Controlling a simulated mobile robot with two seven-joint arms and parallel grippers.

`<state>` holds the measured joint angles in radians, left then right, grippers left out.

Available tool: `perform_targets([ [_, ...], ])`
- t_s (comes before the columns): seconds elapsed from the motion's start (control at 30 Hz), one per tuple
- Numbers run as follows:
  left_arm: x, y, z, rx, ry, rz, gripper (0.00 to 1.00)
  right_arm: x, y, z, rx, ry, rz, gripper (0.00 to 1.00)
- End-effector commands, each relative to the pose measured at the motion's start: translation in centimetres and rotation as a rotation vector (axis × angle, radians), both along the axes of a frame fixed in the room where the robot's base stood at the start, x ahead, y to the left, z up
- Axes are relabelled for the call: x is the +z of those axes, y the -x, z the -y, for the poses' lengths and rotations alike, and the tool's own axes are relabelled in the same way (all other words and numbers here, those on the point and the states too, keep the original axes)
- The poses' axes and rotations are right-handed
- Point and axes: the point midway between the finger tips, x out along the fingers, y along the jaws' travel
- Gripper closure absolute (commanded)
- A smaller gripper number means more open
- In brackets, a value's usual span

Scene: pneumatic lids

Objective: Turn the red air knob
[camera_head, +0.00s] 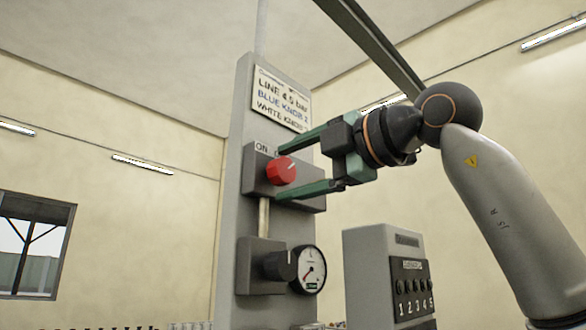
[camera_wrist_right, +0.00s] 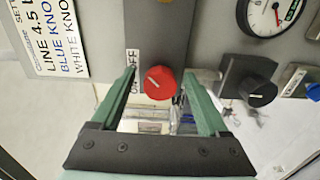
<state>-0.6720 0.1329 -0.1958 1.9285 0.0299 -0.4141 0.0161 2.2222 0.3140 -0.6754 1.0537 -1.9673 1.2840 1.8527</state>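The red air knob (camera_head: 281,171) sits on a grey box on the upright grey panel (camera_head: 244,130) in the head view, with a pale pointer line on its face. It also shows in the right wrist view (camera_wrist_right: 160,83), beside an ON/OFF label. My right gripper (camera_head: 280,174) is open, its two green fingers above and below the knob in the head view. In the right wrist view the fingertips (camera_wrist_right: 156,80) stand on both sides of the knob, with a gap visible at the left finger; contact at the right finger I cannot tell. My left gripper is not in view.
Below the knob are a black knob (camera_head: 278,266) and a round gauge (camera_head: 308,270). A sign (camera_head: 282,99) is above. A grey cabinet (camera_head: 368,275) with numbered controls stands to the right. Open space lies left of the panel.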

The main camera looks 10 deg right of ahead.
Motion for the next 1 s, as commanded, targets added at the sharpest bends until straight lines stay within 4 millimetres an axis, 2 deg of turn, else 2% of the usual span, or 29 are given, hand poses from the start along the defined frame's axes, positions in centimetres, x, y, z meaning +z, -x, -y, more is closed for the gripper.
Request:
perform_targets([
  [0.23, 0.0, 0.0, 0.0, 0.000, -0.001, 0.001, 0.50, -0.1, 0.1, 0.0, 0.001, 0.002, 0.000, 0.20],
  [0.37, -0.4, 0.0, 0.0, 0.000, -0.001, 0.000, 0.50, -0.1, 0.8, 0.5, 0.001, 0.002, 0.001, 0.20],
  [0.57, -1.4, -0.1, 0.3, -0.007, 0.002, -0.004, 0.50, -0.2, 4.0, 2.6, -0.001, 0.000, 0.005, 0.20],
  [0.8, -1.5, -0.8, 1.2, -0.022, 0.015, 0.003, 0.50, -0.1, 8.2, 5.4, -0.001, -0.001, 0.003, 0.20],
  [1.0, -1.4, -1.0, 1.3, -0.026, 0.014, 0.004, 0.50, -0.1, 10.1, 6.6, 0.000, 0.000, 0.001, 0.20],
])
